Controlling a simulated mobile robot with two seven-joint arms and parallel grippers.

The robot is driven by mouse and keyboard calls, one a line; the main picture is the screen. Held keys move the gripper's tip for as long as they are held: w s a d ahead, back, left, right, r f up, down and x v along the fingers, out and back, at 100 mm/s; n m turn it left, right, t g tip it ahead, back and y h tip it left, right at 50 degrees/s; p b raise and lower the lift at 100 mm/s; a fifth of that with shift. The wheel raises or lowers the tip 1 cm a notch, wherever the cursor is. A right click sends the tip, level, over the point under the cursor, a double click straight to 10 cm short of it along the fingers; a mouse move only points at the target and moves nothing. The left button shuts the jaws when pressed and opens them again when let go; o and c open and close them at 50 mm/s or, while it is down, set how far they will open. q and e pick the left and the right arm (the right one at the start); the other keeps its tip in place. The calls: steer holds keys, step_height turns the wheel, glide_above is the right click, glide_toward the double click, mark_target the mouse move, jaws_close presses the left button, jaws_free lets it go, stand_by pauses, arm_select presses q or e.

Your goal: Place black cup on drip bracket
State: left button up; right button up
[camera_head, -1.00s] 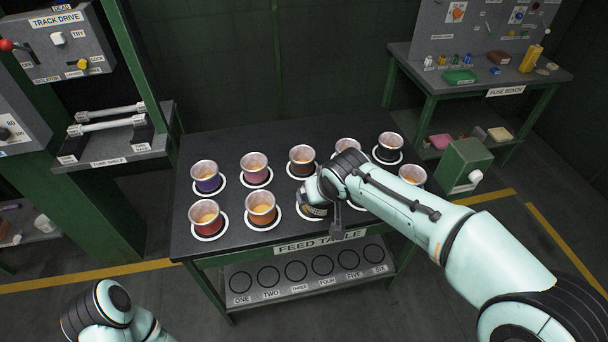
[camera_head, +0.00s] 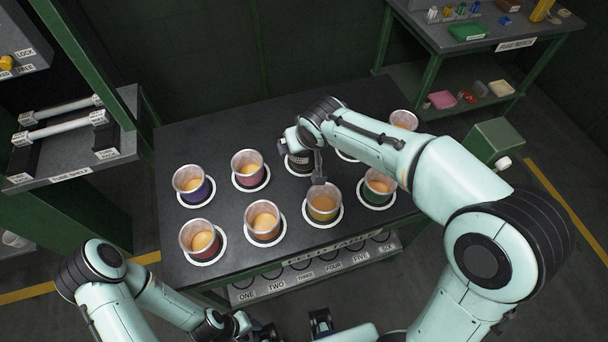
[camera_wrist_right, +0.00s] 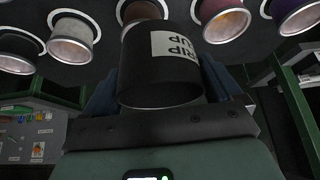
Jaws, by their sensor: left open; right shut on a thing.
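The black cup (camera_wrist_right: 165,60) fills the middle of the right wrist view. Its white label reads "DRIP CUP", upside down there. My right gripper (camera_wrist_right: 162,82) is shut on it, with a finger on each side. In the head view the right gripper (camera_head: 292,148) is over the back row of the feed table. A dark cup shows just below it, partly hidden; I cannot tell whether this is the held one. My left gripper (camera_head: 320,322) is open and empty at the bottom edge, partly cut off. I cannot make out the drip bracket.
A tube shelf (camera_head: 75,165) is at left, a fuse bench (camera_head: 470,42) at back right.

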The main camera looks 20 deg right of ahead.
arm_select(q)
steer(key=f+b, duration=0.1)
steer(key=s+f+b, duration=0.1)
steer(key=f, duration=0.1)
steer(key=shift+s+b, duration=0.15)
steer(key=shift+b, duration=0.15)
arm_select(e)
step_height(320, 180, down, 15)
steer(key=shift+f, duration=0.2)
arm_select(q)
steer(key=shift+f, duration=0.1)
arm_select(e)
steer(key=shift+f, duration=0.2)
steer(key=o, duration=0.7)
steer(key=shift+r, duration=0.2)
